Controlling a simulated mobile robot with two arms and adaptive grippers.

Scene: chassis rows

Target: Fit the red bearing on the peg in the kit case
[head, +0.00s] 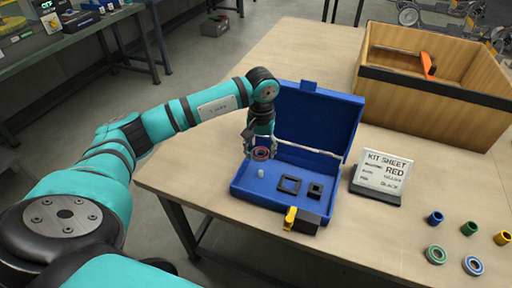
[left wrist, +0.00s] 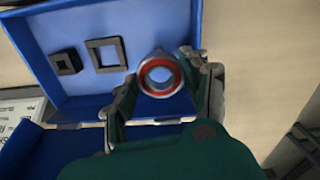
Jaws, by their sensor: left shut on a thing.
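The red bearing (head: 261,153), a metal ring with a red band, is between the fingers of my left gripper (head: 260,148), which is shut on it. The bearing is above the left part of the open blue kit case (head: 257,198). A small pale peg (head: 261,173) shows just below the bearing in the head view; bearing and peg look apart there. In the left wrist view the bearing (left wrist: 160,75) faces the camera between the fingertips (left wrist: 161,82). How well it lines up with the peg I cannot tell. My right gripper is not in view.
The case also holds a dark square frame (head: 289,184) and a smaller dark block (head: 315,191). Its raised lid (head: 315,120) stands behind. A kit sheet sign (head: 381,176), loose rings like the green bearing (head: 435,255), and a wooden crate (head: 432,102) are to the right.

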